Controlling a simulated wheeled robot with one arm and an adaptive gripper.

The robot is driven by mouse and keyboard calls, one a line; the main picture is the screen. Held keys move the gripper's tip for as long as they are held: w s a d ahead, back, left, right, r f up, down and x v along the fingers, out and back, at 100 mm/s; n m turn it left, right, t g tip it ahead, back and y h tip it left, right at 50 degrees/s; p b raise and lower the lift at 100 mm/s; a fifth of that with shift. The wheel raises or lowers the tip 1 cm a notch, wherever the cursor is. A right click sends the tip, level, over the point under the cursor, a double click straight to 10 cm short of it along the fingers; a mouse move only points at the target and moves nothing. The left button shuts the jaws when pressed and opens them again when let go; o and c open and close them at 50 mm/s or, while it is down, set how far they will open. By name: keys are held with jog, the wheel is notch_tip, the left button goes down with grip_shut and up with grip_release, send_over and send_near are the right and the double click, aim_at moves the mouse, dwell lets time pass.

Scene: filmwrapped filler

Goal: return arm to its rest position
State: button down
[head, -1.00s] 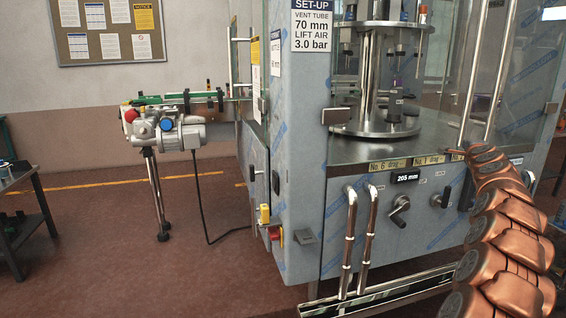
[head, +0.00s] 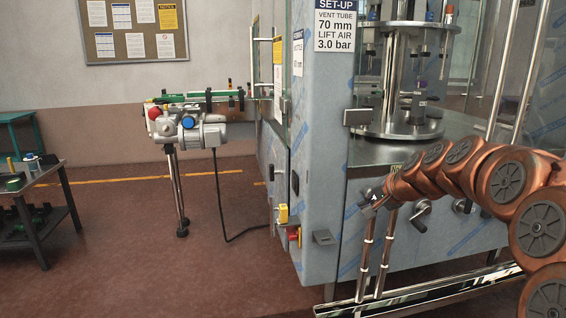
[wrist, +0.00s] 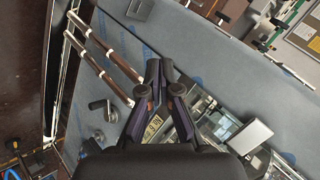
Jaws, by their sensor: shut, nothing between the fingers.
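My arm, made of copper-coloured links, reaches in from the right edge of the head view, in front of the filling machine (head: 326,180). My gripper (head: 374,201) is at its left end, small in the head view, just before the machine's front panel and above two upright metal pipes (head: 365,255). In the wrist view my gripper (wrist: 160,66) has its dark fingertips together and holds nothing. The machine's film-covered grey panel (wrist: 210,55) lies beyond the fingers there, with the pipes (wrist: 105,60) at upper left. I cannot tell the exact gap between fingers and panel.
A conveyor with a motor (head: 188,130) stands left of the machine on metal legs. A dark table (head: 40,175) is at the far left. A shiny rail (head: 420,292) runs low along the machine's front. Open floor (head: 120,235) lies between table and machine.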

jog(key=s+a+f+n+g, duration=0.2)
jog(key=s+a+f, duration=0.1)
jog(key=s, duration=0.4)
jog(key=s+a+f+n+g, duration=0.1)
jog(key=s+a+f+g, duration=0.15)
jog(key=s, duration=0.55)
jog(key=s+a+f+n+g, duration=0.1)
jog(key=s+a+f+n, duration=0.15)
jog(key=s, duration=0.45)
jog(key=s+d+f+n+g+h, duration=0.2)
jog(key=s+f+g, duration=0.15)
jog(key=s, duration=1.05)
jog(key=s+d+f+n+g+h, duration=0.1)
jog(key=s+d+f+g+h, duration=0.2)
jog(key=s, duration=1.1)
notch_tip(320, 180, up, 17)
jog(key=w+t+y+p, duration=0.1)
jog(key=p, duration=1.6)
jog(key=shift+w+a, duration=0.2)
jog(key=shift+a, duration=0.1)
jog(key=shift+f, duration=0.15)
